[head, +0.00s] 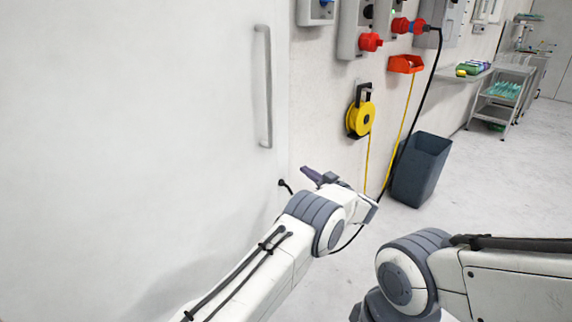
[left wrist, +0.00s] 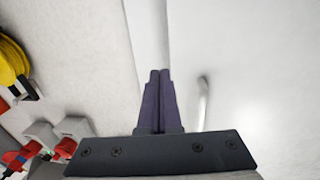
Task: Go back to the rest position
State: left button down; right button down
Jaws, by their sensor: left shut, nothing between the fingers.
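My left gripper (head: 312,174) is raised in front of the white door and wall in the head view, at the end of the arm that comes in from the left. In the left wrist view its two dark fingers (left wrist: 160,78) lie together, shut, with nothing between them. My right arm shows at the lower right of the head view, bent, but its gripper is out of the frame. No egg tray shows in either view.
A white door (head: 130,120) with a grey handle (head: 267,85) fills the left. A yellow reel (head: 361,116) and red sockets hang on the wall. A dark bin (head: 420,168) stands on the floor, a shelf cart (head: 502,95) farther back. The floor at right is clear.

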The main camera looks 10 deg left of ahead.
pick_arm(q)
notch_tip(320, 180, up, 6)
jog(key=m+t+h, duration=0.3)
jog(key=m+h, duration=0.3)
jog(key=h, duration=0.4)
jog(key=s+a+f+m+g+h, duration=0.1)
jog(key=s+a+f+g, duration=0.25)
jog(key=s, duration=1.05)
jog(key=s+a+f+m+g+h, duration=0.1)
jog(key=s+a+f+m+g, duration=0.3)
jog(key=s, duration=0.9)
jog(key=s+f+n+g+h, duration=0.15)
jog(key=s+g, duration=0.35)
jog(key=s, duration=0.9)
jog(key=s+d+r+m+g, duration=0.1)
jog(key=s+d+r+m, duration=0.25)
jog(key=s+d, duration=0.3)
jog(key=s+d+r+m+g, duration=0.1)
jog(key=s+d+r+m, duration=0.1)
jog(key=s+d+m, duration=0.35)
notch_tip(320, 180, up, 22)
jog(key=d+n+p, duration=0.1)
jog(key=p, duration=2.1)
jog(key=shift+s+d+f+h, duration=0.15)
jog(key=shift+s+d+h, duration=0.05)
jog(key=shift+s+h, duration=0.2)
jog(key=shift+n+g, duration=0.25)
